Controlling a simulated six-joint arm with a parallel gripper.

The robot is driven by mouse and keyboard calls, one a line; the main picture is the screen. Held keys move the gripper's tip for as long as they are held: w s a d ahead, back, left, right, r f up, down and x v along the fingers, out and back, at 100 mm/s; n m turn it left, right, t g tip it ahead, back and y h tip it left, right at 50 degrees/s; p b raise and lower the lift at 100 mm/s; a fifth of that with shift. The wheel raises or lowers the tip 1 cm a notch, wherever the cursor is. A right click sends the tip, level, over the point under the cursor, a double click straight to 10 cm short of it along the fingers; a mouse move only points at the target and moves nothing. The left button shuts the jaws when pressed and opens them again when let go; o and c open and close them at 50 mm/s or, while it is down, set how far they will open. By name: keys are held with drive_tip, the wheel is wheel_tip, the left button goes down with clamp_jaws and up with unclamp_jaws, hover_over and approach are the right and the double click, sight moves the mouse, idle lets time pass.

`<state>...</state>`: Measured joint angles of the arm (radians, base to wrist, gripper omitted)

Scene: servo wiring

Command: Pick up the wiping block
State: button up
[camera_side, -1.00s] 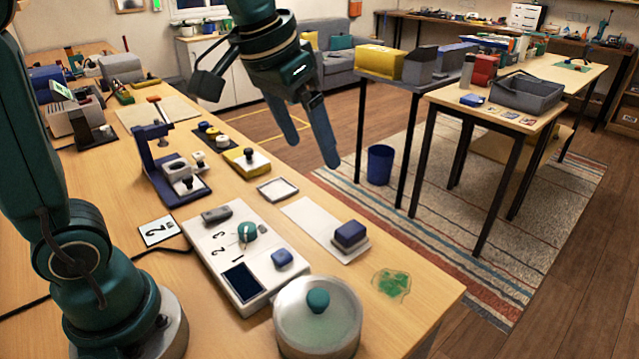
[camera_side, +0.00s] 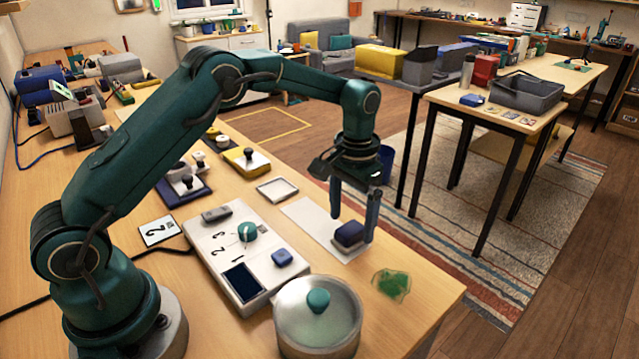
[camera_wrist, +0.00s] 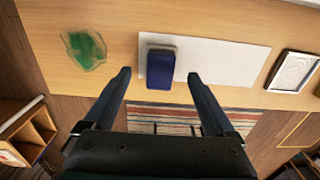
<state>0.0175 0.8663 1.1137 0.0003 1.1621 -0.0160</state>
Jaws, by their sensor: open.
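The wiping block (camera_side: 348,234) is a dark blue block with a light grey base. It sits on the near end of a white strip (camera_side: 305,215) near the table's right edge. In the wrist view the block (camera_wrist: 160,68) lies ahead, between the lines of the two fingers. My gripper (camera_side: 352,226) is open and points down over the block, one finger to each side of it in the side view. The wrist view shows the open gripper (camera_wrist: 158,74) empty. I cannot tell whether a finger touches the block.
A green smear (camera_side: 391,284) lies on the table near the block. A round pot with a green knob (camera_side: 318,318) stands in front. A white panel with a dial and blue button (camera_side: 240,262) is to the left, and a white-rimmed tray (camera_side: 277,190) lies behind.

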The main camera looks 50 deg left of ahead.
drive_tip(key=shift+f, duration=1.5)
clamp_jaws()
drive_tip(key=shift+r, duration=0.15)
drive_tip(key=shift+r, duration=0.55)
drive_tip(key=r, duration=0.3)
drive_tip(key=shift+s+a+r, duration=0.15)
drive_tip(key=shift+a, duration=0.25)
drive_tip(key=s+a+r, duration=0.4)
drive_tip(key=a+r, duration=0.2)
drive_tip(key=a, duration=0.4)
drive_tip(key=shift+s+r, duration=0.2)
drive_tip(key=shift+s, duration=0.05)
